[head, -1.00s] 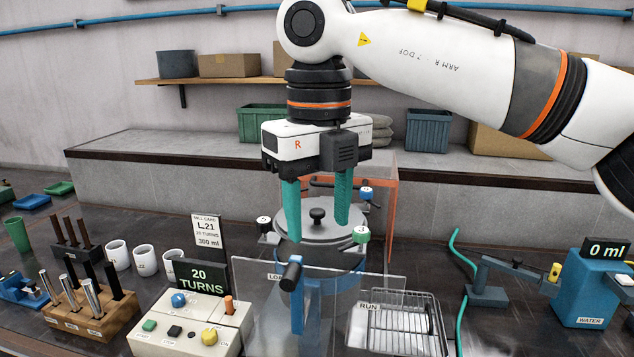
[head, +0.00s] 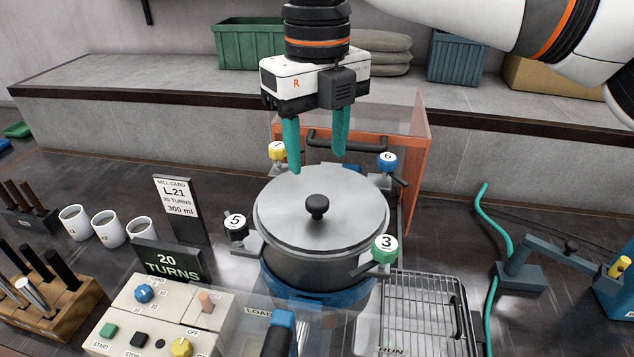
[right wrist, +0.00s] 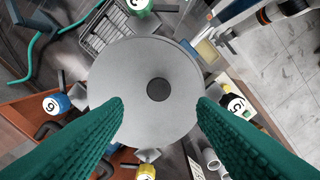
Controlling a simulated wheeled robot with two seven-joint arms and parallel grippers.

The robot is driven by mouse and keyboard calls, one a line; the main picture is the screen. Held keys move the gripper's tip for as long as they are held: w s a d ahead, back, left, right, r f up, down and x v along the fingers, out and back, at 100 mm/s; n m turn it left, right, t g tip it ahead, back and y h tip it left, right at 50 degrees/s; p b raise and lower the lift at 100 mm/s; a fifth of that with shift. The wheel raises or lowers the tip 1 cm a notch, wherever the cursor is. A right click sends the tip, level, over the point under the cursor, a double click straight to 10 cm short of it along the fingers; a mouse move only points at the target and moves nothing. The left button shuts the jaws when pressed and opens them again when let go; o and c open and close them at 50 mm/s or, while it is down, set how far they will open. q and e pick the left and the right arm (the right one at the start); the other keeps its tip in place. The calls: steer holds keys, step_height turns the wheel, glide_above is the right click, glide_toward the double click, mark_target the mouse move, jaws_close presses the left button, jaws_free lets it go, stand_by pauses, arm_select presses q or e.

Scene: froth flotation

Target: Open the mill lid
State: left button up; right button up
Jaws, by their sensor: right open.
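The mill lid (head: 340,205) is a round grey metal disc with a black knob (head: 316,205) at its centre. It lies flat on the mill drum (head: 310,266). Around it are numbered clamps: black 5 (head: 235,225), green 3 (head: 383,248), blue 6 (head: 387,162) and a yellow one (head: 277,151). My right gripper (head: 316,150) has teal fingers, open and empty, above the lid's far side. In the right wrist view the lid (right wrist: 130,85) and knob (right wrist: 158,89) show beyond and between the spread fingers (right wrist: 160,110).
An orange-edged clear guard (head: 414,160) with a dark handle stands behind the mill. A wire rack (head: 430,300) is at right, a control box (head: 160,315) at front left. The mill card (head: 178,208) and cups (head: 107,228) stand left. Air above the lid is free.

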mark_target(317, 200)
steer(key=f, duration=0.2)
steer(key=f+p, duration=0.1)
steer(key=f, duration=0.4)
steer(key=shift+w, duration=0.25)
arm_select(q)
steer(key=shift+w+r, duration=0.25)
steer(key=shift+r, duration=0.25)
steer(key=shift+w+r, duration=0.2)
steer(key=shift+r, duration=0.25)
arm_select(e)
steer(key=shift+s+f, duration=0.15)
steer(key=shift+f, duration=0.3)
steer(key=shift+c, duration=0.3)
jaws_close()
